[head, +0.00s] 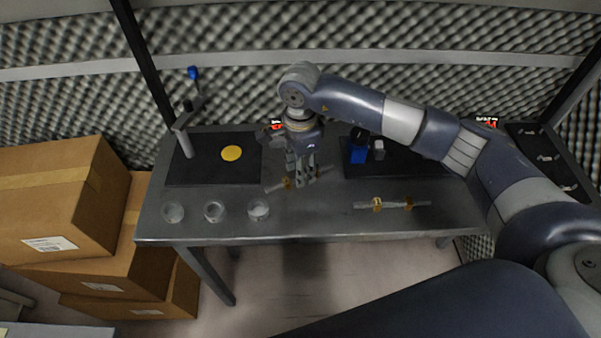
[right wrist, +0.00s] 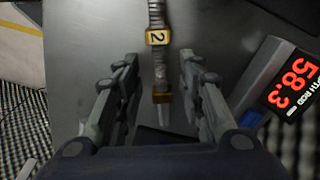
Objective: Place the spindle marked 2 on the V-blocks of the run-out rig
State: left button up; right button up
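The spindle marked 2 (right wrist: 157,38) is a thin grey rod with two yellow collars, and the "2" reads on one collar in the right wrist view. In the head view this spindle (head: 274,188) lies slanted on the grey table, partly hidden by my right gripper (head: 303,177). My right gripper (right wrist: 160,88) is open, its fingers on either side of the rod's end with gaps to both. A second spindle (head: 392,204) with two yellow collars lies to the right; its mark is too small to read. I cannot make out the V-blocks clearly. My left gripper is out of view.
A black plate (head: 210,172) at left carries a post with a blue knob and a yellow disc (head: 231,153). Several clear round dishes (head: 214,211) line the front left. A blue block (head: 358,152) stands behind. A display (right wrist: 292,80) reads 58.3. Cardboard boxes (head: 60,195) stand left.

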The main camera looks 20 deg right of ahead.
jog(key=shift+f, duration=1.1)
grip_shut()
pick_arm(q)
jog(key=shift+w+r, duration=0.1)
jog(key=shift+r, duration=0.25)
pick_arm(e)
jog(key=shift+w, duration=0.1)
jog(key=shift+r, duration=0.1)
